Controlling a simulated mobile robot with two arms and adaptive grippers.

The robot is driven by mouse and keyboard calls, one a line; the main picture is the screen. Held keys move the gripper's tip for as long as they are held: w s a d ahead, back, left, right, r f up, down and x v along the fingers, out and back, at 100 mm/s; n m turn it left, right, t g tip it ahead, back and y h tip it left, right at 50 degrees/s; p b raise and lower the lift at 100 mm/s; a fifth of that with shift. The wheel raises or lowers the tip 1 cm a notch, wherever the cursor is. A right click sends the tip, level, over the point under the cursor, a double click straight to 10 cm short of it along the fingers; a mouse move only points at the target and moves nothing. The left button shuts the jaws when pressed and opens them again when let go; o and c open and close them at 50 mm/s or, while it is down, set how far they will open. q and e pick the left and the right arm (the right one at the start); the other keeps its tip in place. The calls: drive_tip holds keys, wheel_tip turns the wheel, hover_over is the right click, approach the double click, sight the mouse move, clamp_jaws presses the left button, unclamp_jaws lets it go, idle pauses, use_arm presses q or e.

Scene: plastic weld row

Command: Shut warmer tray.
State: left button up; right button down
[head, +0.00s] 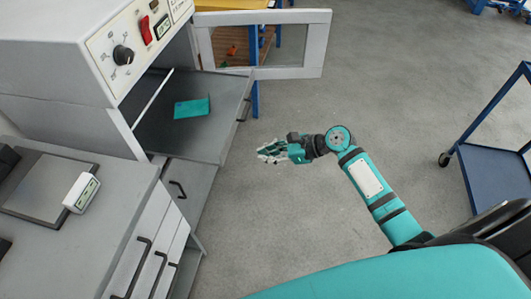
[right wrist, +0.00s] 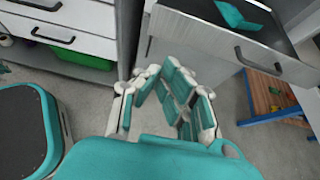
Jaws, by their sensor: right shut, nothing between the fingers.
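The warmer tray (head: 222,138) is a dark, flat drawer pulled out from the warmer (head: 70,60), with a black handle (head: 243,110) on its light front. A teal block-like piece (head: 192,107) lies on it. In the right wrist view, the tray front (right wrist: 215,42) shows at the top, with its handle (right wrist: 258,64) and the teal piece (right wrist: 236,15). My right gripper (head: 265,152) is shut and empty, out in front of the tray and apart from it in the head view. My left gripper is not in view.
The warmer's windowed door (head: 318,45) stands swung open beyond the tray. A lower drawer (head: 188,185) is below it. A grey cabinet (head: 130,230) with a small display device (head: 81,193) is at the left. A blue cart (head: 490,175) stands right. The floor between is clear.

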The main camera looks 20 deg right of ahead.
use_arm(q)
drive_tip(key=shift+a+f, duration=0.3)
use_arm(e)
drive_tip(key=r+x, duration=0.1)
drive_tip(key=x, duration=0.9)
drive_tip(key=shift+w+a+r, duration=0.2)
drive_tip(key=shift+a+r, duration=0.15)
